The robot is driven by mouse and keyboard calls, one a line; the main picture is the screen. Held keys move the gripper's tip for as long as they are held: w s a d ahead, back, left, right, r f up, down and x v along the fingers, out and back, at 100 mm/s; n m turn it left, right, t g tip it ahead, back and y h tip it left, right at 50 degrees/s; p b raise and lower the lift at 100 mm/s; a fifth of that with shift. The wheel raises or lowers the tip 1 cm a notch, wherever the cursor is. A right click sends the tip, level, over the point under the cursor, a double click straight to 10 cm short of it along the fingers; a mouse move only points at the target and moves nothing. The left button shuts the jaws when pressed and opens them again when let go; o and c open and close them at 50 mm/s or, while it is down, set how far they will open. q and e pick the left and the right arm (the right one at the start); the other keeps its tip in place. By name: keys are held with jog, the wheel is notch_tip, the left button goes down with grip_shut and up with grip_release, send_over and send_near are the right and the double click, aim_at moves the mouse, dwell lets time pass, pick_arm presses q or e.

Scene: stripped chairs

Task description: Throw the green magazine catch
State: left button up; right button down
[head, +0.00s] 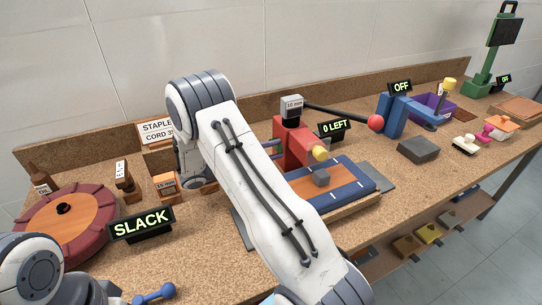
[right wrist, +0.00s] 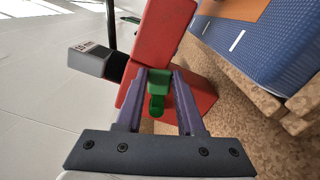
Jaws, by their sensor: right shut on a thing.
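The green magazine catch (right wrist: 157,92) shows in the right wrist view, against the red stapler body (right wrist: 163,38). My right gripper (right wrist: 158,80) has its two purple fingers on either side of the catch, shut on it. In the head view the red stapler (head: 283,130) stands mid-bench with a black lever ending in a red ball (head: 375,122).
A blue padded panel (head: 352,181) with white marks lies in front of the stapler. Signs read "0 LEFT" (head: 334,129), "SLACK" (head: 141,224) and "OFF" (head: 400,87). A round red turntable (head: 85,237) stands left. A dark grey block (head: 418,150) lies to the right.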

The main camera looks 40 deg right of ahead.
jog(key=shift+s+a+f+m+b, duration=0.1)
jog(key=shift+f+m+b, duration=0.5)
jog(key=shift+m+b, duration=0.55)
jog(key=c, duration=0.5)
grip_release()
jog(key=shift+r, duration=0.1)
